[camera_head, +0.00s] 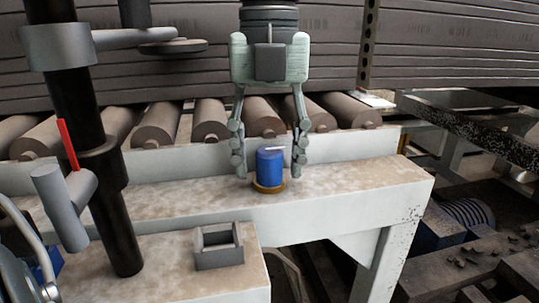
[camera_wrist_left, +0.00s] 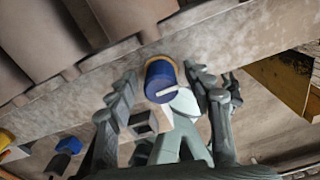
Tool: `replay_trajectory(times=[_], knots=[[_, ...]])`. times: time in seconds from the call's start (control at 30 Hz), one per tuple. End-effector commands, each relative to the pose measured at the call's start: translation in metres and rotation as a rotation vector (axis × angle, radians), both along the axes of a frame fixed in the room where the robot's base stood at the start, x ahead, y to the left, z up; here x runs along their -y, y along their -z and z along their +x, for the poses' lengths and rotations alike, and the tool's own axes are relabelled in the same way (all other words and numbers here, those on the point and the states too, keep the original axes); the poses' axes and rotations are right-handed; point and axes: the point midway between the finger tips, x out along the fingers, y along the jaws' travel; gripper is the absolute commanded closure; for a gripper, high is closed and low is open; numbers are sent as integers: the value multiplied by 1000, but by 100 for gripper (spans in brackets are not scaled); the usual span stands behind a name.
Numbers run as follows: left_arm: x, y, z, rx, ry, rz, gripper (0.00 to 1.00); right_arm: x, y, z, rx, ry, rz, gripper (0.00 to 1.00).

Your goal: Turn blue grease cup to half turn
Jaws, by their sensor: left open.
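The blue grease cup (camera_head: 270,166) stands upright on a brass-coloured base (camera_head: 268,188) on the worn, pale frame beam. A white pointer mark shows on its top. My left gripper (camera_head: 270,171) reaches down from above with its fingers open, one on each side of the cup. Gaps show between the fingers and the cup in the head view. In the left wrist view the cup (camera_wrist_left: 160,73) sits between the two open fingers, with its white mark toward the lower right. My right gripper is not in view.
A conveyor of rollers (camera_head: 210,120) runs behind the beam (camera_head: 370,188). A small grey square open frame (camera_head: 218,246) stands on the nearer ledge. A dark post (camera_head: 95,150) with a red-handled valve (camera_head: 67,143) rises at the left. Dark machinery lies at the right.

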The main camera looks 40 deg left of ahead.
Motion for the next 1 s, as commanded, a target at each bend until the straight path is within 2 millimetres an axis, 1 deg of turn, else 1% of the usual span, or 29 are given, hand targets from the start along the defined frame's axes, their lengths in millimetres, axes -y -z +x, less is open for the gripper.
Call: replay_trajectory(times=[0.23, 0.27, 0.6, 0.67, 0.87, 1.0], knots=[[0, 2, 0, 1, 0, -1, 49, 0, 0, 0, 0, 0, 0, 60], [0, 2, 0, 1, 0, -1, 50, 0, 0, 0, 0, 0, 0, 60], [0, 1, 0, 1, 0, 0, 92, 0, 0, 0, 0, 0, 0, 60], [0, 1, 0, 1, 0, 0, 99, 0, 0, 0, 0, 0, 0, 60], [0, 1, 0, 1, 13, 0, 99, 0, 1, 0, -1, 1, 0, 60], [0, 2, 0, 1, 54, 0, 99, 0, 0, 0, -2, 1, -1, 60]])
